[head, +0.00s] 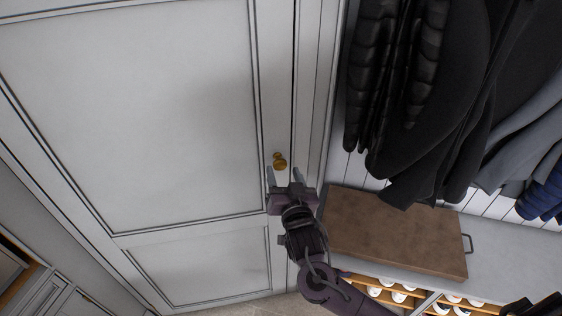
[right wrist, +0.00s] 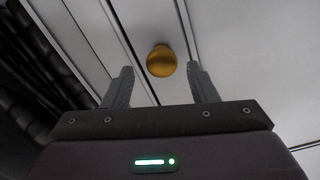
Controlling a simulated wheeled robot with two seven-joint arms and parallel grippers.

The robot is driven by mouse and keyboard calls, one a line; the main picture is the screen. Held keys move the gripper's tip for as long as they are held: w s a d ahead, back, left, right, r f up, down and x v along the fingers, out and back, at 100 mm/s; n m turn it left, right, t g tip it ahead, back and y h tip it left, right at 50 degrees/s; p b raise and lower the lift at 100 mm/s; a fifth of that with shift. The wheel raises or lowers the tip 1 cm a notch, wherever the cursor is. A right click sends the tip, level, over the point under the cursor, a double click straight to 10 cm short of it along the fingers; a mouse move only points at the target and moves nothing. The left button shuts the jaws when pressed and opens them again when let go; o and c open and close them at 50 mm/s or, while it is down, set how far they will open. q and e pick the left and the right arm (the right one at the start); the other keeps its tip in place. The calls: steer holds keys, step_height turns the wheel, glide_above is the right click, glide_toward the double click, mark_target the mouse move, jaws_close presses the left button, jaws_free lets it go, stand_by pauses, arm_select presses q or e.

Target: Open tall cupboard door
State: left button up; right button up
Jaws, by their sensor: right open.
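The tall cupboard door (head: 140,110) is white with framed panels and looks shut in the head view. Its round brass knob (head: 279,160) sits near the door's right edge. My right gripper (head: 284,174) is open and empty, with its fingers pointing at the door just below the knob. In the right wrist view the knob (right wrist: 161,61) shows between and beyond the two fingertips (right wrist: 160,75), with nothing gripped. Whether a finger touches the knob cannot be told. My left gripper is not in view.
Dark coats (head: 430,80) hang to the right of the door. Drawers (head: 45,295) stand at the lower left. Some floor (head: 255,306) shows below the door.

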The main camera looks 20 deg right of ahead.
mark_target(281, 168)
steer(key=w, duration=0.4)
steer(key=shift+p, duration=0.3)
